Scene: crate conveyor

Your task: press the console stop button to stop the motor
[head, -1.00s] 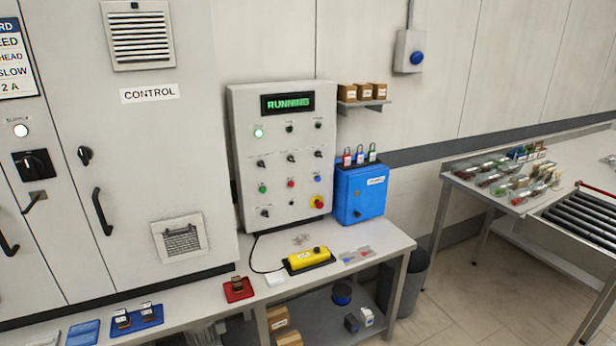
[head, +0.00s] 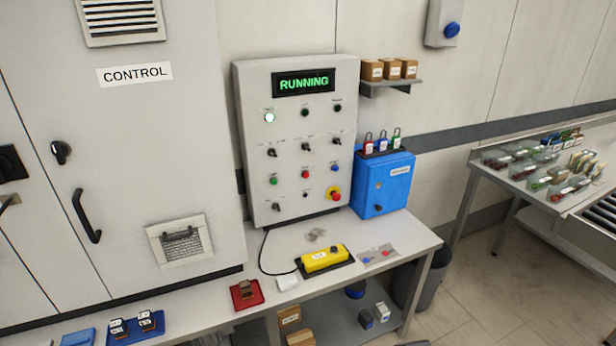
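The console (head: 297,227) is a light grey upright box on the bench, in the middle of the head view. Its display (head: 304,83) reads RUNNING in green. Below are indicator lamps, one (head: 269,118) lit pale green, and a row of black selector switches. A small red button (head: 305,174) sits between a green button (head: 273,181) and a blue one (head: 334,168). A larger red mushroom button on a yellow collar (head: 334,194) is at the lower right. The small labels are too fine to read. My gripper is not in view.
A yellow pendant box (head: 324,259) on a cable lies on the bench (head: 395,232) before the console. A blue lock box (head: 383,185) with padlocks stands right of it. A grey control cabinet (head: 120,150) is on the left, and a conveyor (head: 603,212) at far right.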

